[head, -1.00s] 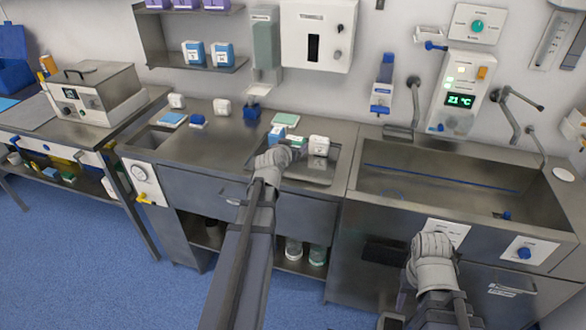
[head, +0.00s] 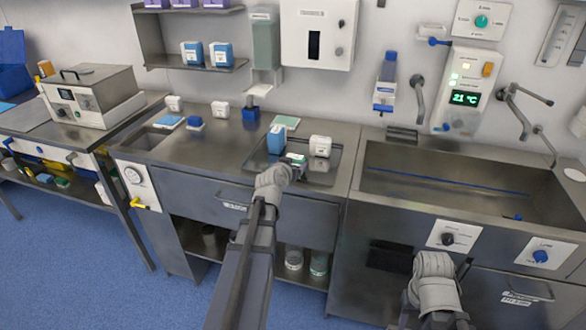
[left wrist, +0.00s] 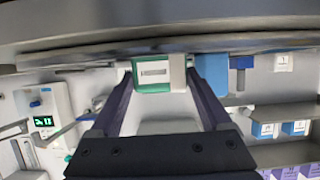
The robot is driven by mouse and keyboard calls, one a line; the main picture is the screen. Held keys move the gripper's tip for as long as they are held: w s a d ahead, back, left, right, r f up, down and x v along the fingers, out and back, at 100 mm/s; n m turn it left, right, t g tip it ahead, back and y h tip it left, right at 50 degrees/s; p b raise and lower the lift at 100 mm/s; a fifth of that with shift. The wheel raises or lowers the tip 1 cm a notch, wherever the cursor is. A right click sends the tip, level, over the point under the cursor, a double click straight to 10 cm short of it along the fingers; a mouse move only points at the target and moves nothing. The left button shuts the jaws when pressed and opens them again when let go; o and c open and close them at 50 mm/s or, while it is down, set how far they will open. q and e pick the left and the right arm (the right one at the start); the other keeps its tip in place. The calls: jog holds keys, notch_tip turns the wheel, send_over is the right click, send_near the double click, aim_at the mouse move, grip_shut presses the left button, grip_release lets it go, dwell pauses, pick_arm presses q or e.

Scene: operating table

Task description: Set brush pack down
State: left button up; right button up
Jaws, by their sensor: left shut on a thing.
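The brush pack (head: 295,158), green with a pale face, is in my left gripper (head: 297,168) above the shallow metal tray (head: 318,180) on the counter. The left wrist view shows the pack (left wrist: 152,75), with its green border and pale label, between the two dark fingers (left wrist: 160,85). The fingers are shut on it. I cannot tell whether the pack's underside touches the tray. My right arm shows at the lower right, but its gripper is hidden.
The sink (head: 450,185) is to the right. The counter's left front is clear.

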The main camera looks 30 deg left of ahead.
pick_arm(q)
jog(key=shift+f+b, duration=0.2)
jog(key=shift+b, duration=0.1)
jog(key=o, duration=1.2)
jog(key=shift+r, duration=0.1)
jog(key=shift+c, duration=0.2)
jog(key=shift+r, duration=0.1)
